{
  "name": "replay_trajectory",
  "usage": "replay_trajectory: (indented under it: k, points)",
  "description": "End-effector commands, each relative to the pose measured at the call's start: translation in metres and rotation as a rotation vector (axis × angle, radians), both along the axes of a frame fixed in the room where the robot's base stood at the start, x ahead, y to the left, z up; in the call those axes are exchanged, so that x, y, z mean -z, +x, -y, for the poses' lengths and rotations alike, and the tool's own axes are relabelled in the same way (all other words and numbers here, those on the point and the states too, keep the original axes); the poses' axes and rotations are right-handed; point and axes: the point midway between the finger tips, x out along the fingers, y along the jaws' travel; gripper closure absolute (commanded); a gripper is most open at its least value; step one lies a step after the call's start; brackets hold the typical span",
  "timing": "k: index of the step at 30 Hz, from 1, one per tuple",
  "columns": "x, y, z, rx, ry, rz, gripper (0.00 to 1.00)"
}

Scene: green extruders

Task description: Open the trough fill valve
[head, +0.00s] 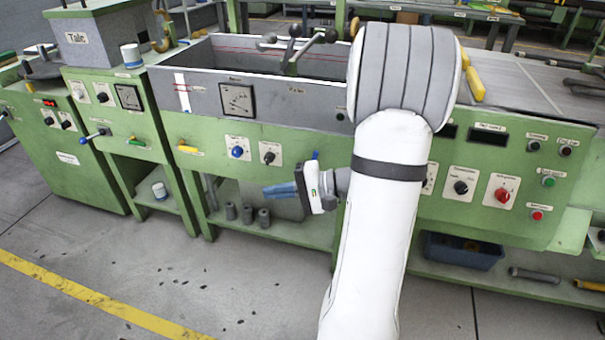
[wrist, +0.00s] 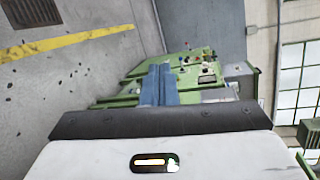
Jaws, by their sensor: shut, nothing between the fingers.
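The grey trough (head: 300,110) sits on top of the green machine. Its front carries a gauge (head: 237,100). Below it are a blue knob (head: 237,152), a black knob (head: 268,157) and a yellow handle (head: 188,149). A small blue lever tip (head: 315,155) shows just above my gripper. I cannot tell which of these is the trough fill valve. My gripper (head: 268,191) is in front of the machine, below the knobs, with its blue fingers together and empty, pointing left. In the wrist view the fingers (wrist: 158,82) lie side by side, with green machinery beyond them.
My white arm hides part of the machine's middle. A blue-tipped lever (head: 94,135) sticks out from the left cabinet. Red and green buttons (head: 538,215) are on the right panel. Grey cylinders (head: 247,214) stand on the lower shelf. The floor in front is clear.

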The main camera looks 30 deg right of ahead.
Motion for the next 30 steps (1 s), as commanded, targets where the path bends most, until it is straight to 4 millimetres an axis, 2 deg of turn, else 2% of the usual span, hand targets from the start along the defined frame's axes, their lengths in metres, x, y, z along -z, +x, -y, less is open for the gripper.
replay_trajectory:
  k: [1,3,6,9,12,16,20,30]
  points:
    - [0.039,0.008,0.037,0.121,0.061,0.056,1.00]
    - [0.063,0.014,0.084,0.281,0.114,0.148,1.00]
    - [0.095,0.012,0.147,0.494,0.148,0.265,1.00]
    - [0.118,0.001,0.195,0.657,0.150,0.349,1.00]
    - [0.131,-0.008,0.224,0.758,0.142,0.396,1.00]
    - [0.134,-0.009,0.235,0.802,0.135,0.419,1.00]
    - [0.130,0.005,0.233,0.799,0.133,0.421,1.00]
    - [0.117,0.075,0.223,0.794,0.133,0.420,1.00]
